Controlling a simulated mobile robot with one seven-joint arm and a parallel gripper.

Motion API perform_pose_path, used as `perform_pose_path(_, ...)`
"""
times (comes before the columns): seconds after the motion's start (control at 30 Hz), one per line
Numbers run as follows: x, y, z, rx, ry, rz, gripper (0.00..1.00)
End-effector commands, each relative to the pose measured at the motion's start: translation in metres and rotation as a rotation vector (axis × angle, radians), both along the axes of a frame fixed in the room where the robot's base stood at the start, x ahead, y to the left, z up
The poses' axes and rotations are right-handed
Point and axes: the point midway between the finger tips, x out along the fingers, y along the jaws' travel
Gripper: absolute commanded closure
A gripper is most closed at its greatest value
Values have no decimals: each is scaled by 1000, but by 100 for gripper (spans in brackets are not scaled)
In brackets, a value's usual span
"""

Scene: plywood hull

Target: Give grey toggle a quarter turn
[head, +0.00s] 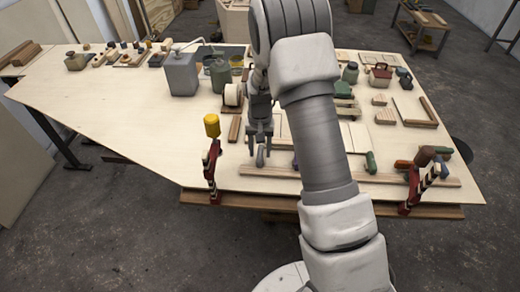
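The grey toggle (260,158) is a small upright grey piece at the left part of a long wooden strip (415,181) near the table's front edge. My gripper (260,146) points down over it. Its two dark fingers are spread, with a gap between them, and the toggle's visible part shows just below and between the fingertips. I cannot tell whether the fingers touch it. The top of the toggle is partly hidden by the gripper.
A dark purplish piece (295,161) and a green piece (371,162) stand farther right along the strip, partly hidden by my arm. Cans and wooden parts lie behind.

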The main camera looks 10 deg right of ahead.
Motion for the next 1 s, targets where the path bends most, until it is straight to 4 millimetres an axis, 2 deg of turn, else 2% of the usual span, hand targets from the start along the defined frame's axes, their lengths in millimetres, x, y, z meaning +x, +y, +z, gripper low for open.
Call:
perform_pose_path(0.03,0,0,0,0,0,0,60)
perform_pose_path(0.2,0,0,0,0,0,0,91)
perform_pose_path(0.27,0,0,0,0,0,0,100)
perform_pose_path(0.67,0,0,0,0,0,-17,100)
perform_pose_path(1.0,1,0,0,-1,-2,-192,100)
